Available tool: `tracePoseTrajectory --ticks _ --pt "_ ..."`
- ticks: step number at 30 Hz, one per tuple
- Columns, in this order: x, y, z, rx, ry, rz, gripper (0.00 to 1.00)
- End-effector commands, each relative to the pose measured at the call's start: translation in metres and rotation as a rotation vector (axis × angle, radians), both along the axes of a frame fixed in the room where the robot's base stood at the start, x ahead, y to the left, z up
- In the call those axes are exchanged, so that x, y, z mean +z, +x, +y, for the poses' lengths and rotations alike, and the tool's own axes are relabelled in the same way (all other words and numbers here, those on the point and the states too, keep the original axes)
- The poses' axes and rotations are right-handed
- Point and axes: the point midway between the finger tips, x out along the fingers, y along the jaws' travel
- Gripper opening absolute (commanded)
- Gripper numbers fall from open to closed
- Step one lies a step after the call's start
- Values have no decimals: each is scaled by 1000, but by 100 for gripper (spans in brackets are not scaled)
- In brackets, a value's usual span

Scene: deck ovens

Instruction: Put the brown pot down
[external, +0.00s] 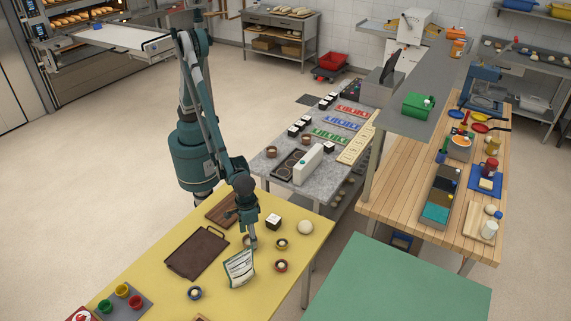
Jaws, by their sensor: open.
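My gripper (249,233) points down over the yellow table (325,228), with its jaws open. A small brownish pot (248,242) is right below and between the fingertips, partly hidden by the gripper. It appears to stand on the table, but whether the fingers touch it cannot be told at this size. A similar brown-rimmed pot (282,245) with pale contents stands to its right.
A printed card (239,269) stands close in front of my gripper. A red bowl (281,266), a blue bowl (195,293), a dark tray (197,252), a black-and-white block (273,222) and a dough ball (306,227) are around it. Bare yellow surface lies at the front right.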

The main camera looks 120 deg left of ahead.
Motion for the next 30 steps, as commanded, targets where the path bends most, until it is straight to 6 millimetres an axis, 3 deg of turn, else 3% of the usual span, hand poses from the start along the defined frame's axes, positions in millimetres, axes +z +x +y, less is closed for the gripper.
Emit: tracePoseTrajectory --ticks 15,21,30 --pt "78 0 0 0 0 0 56" --pt "90 0 0 0 0 0 56" --pt "92 0 0 0 0 0 56"
